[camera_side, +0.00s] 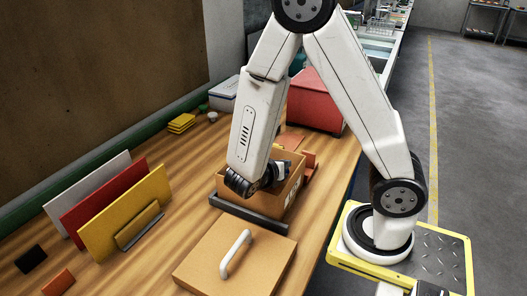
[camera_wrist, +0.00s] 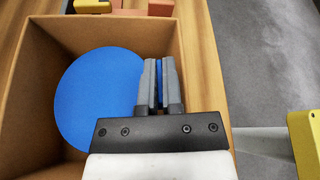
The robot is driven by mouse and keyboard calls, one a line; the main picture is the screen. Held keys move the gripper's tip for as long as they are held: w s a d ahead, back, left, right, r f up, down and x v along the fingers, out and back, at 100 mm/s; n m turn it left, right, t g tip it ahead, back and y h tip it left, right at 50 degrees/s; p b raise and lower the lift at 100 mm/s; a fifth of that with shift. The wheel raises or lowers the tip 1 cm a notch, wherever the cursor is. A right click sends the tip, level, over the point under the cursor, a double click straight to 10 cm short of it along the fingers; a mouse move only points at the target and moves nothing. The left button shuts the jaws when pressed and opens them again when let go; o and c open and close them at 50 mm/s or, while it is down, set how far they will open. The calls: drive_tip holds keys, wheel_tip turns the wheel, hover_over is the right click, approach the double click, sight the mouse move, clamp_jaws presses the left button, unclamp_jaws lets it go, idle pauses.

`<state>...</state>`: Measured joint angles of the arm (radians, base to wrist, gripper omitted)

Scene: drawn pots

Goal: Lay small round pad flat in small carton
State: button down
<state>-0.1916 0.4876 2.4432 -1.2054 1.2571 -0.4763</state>
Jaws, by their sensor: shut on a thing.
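My gripper (camera_side: 277,173) reaches into the carton's open top. In the wrist view its grey fingers (camera_wrist: 160,72) are shut on a thin strip of blue. The round blue pad (camera_wrist: 92,98) shows its face inside the carton, left of the fingers and partly behind them. I cannot tell whether it touches the carton floor. The pad is hidden in the side view.
A wooden lid-like board (camera_side: 215,265) with a white handle lies in front of the carton. A red box (camera_side: 318,99) stands behind it. Upright white, red and yellow panels (camera_side: 125,215) stand at the left. Bare bench lies between the panels and the carton.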

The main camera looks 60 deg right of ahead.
drive_tip(key=shift+f, duration=0.2)
drive_tip(key=c, duration=0.8)
unclamp_jaws()
drive_tip(key=shift+r, duration=0.25)
drive_tip(key=shift+r, duration=0.45)
drive_tip(key=v, duration=1.2)
drive_tip(key=shift+d, duration=0.1)
drive_tip(key=shift+x, duration=5.45)
